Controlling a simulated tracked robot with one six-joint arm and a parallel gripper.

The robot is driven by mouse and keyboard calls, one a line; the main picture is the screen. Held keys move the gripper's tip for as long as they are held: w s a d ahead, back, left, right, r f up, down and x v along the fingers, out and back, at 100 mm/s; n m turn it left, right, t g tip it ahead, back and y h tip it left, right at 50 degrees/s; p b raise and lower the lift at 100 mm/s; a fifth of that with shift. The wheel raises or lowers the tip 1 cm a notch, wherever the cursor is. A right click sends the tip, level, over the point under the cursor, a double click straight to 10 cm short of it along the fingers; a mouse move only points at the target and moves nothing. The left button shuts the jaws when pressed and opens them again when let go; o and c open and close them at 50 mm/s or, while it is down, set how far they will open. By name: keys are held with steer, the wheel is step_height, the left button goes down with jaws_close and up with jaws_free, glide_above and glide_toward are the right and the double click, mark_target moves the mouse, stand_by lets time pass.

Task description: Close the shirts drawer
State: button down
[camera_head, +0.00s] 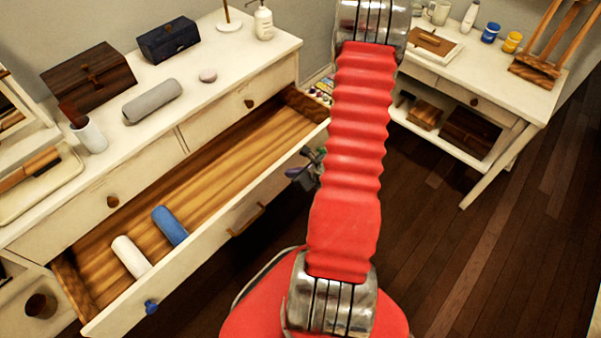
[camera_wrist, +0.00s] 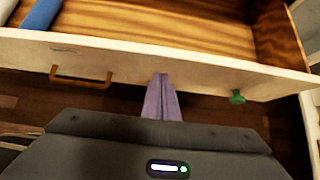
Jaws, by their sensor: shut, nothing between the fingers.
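The shirts drawer (camera_head: 245,210) is a wide, cream-fronted drawer with a wooden inside, pulled well out of the dresser. A white roll (camera_head: 130,256) and a blue roll (camera_head: 170,226) of cloth lie in its left part. Its front has a blue knob (camera_head: 151,306) and a bronze handle, which also shows in the wrist view (camera_wrist: 80,78) with a green knob (camera_wrist: 237,97). My gripper (camera_wrist: 160,78) is shut and empty, its tips at the drawer front between handle and green knob; I cannot tell whether they touch. In the head view my arm partly hides it.
The cream dresser (camera_head: 222,60) carries wooden and blue boxes, a grey roll, a cup and a bottle. A white side table (camera_head: 480,75) with small items stands at the right. Dark wooden floor (camera_head: 480,250) is free at the lower right.

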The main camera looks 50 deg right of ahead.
mark_target(280, 168)
steer(key=shift+w, duration=1.5)
